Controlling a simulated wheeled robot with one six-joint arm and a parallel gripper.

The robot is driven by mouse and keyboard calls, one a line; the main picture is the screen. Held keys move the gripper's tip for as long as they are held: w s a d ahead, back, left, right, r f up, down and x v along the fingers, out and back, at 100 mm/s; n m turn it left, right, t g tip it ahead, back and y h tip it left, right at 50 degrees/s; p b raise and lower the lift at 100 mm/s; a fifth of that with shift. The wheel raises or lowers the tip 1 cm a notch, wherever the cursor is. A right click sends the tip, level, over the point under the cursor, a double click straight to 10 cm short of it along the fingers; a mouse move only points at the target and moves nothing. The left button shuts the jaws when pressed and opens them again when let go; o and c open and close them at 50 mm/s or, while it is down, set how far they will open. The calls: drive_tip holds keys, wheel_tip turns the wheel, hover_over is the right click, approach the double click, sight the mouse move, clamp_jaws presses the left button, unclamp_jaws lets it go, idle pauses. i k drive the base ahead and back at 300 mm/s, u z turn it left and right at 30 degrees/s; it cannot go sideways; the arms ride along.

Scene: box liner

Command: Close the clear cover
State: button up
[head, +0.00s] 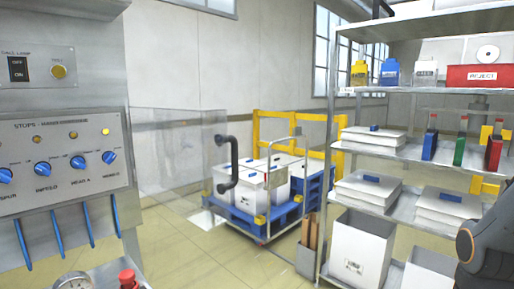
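The clear cover (180,150) is a see-through panel left of centre in the head view. It stands out beyond the right edge of the grey control cabinet (70,95), and the wall and floor show through it. A black bar handle (229,165) is at its right edge. The cover looks swung open, away from the cabinet front; its hinge is not clearly visible. A dark part of my arm shows at the lower right, far from the handle. My gripper is out of view.
Blue knobs (77,162) are on the cabinet. A red button (128,279) and gauge (73,283) are at the bottom. A metal shelf (402,153) with boxes and bottles fills the right. A cart (262,231) with white bins stands behind the handle. Floor between is clear.

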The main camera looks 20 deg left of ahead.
sight(220, 140)
drive_tip(key=z, duration=0.2)
drive_tip(key=i, duration=1.85)
drive_tip(key=u, duration=2)
drive_tip(key=k, duration=0.6)
drive_tip(key=u, duration=1.45)
